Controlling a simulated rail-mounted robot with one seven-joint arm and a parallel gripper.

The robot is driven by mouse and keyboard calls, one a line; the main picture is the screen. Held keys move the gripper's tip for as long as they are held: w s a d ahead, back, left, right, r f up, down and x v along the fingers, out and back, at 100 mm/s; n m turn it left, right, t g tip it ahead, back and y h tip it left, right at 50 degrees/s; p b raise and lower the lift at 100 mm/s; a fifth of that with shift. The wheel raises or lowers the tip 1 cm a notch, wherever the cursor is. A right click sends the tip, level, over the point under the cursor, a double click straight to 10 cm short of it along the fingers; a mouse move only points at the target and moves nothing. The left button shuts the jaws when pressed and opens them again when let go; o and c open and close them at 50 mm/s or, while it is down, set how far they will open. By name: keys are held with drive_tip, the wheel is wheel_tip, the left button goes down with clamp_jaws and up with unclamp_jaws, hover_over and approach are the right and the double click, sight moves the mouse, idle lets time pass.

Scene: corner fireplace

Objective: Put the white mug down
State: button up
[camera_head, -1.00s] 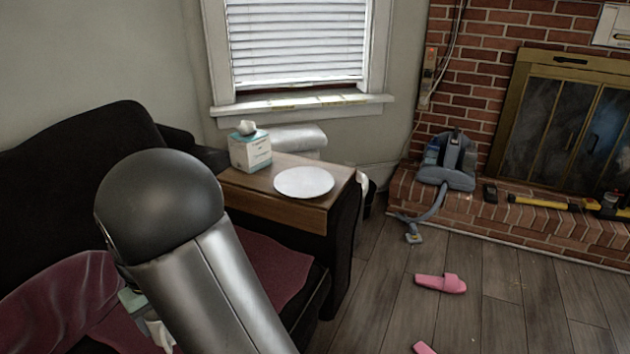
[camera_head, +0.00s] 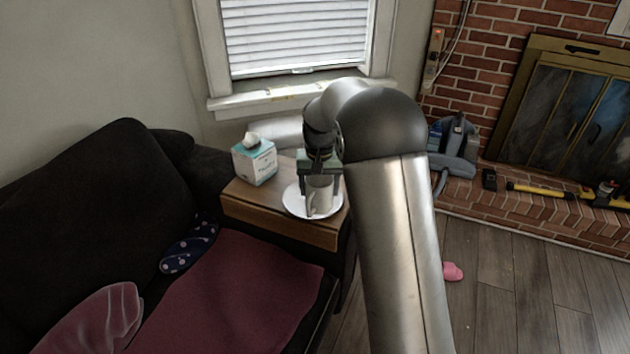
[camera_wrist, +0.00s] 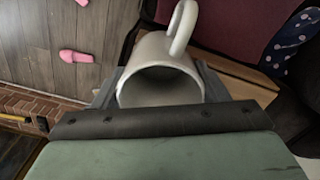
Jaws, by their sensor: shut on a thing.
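The white mug (camera_head: 319,196) is in my gripper (camera_head: 319,183), over the white plate (camera_head: 295,202) on the wooden side table (camera_head: 262,207). In the head view I cannot tell whether the mug touches the plate. The wrist view shows the mug (camera_wrist: 160,80) from above, its open rim towards the camera and its handle pointing to the top of the picture. My gripper (camera_wrist: 160,92) is shut on the mug, with a finger on each side. The plate is mostly hidden in the wrist view.
A tissue box (camera_head: 254,161) stands on the table left of the plate. The dark sofa (camera_head: 90,215) with a red cloth (camera_head: 230,290) is at the left. A windowsill (camera_head: 270,100) is behind. A pink slipper (camera_head: 453,271) lies on the floor.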

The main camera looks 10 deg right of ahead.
drive_tip(key=shift+w+r, duration=0.25)
drive_tip(key=shift+r, duration=0.65)
drive_tip(key=shift+w+p, duration=0.35)
drive_tip(key=shift+w+d+f+p, duration=0.15)
drive_tip(key=shift+w+f+p, duration=0.15)
drive_tip(key=shift+w+f, duration=1.9)
drive_tip(key=shift+w+d+f+p, duration=0.2)
drive_tip(key=shift+w+f+p, duration=0.15)
drive_tip(key=shift+w+f, duration=1.9)
drive_tip(key=shift+w+d+f+p, duration=0.15)
drive_tip(key=shift+w+f+p, duration=0.15)
drive_tip(key=shift+w+f, duration=1.9)
drive_tip(key=shift+w+r, duration=0.15)
drive_tip(key=o, duration=1.2)
drive_tip(key=shift+f, duration=0.2)
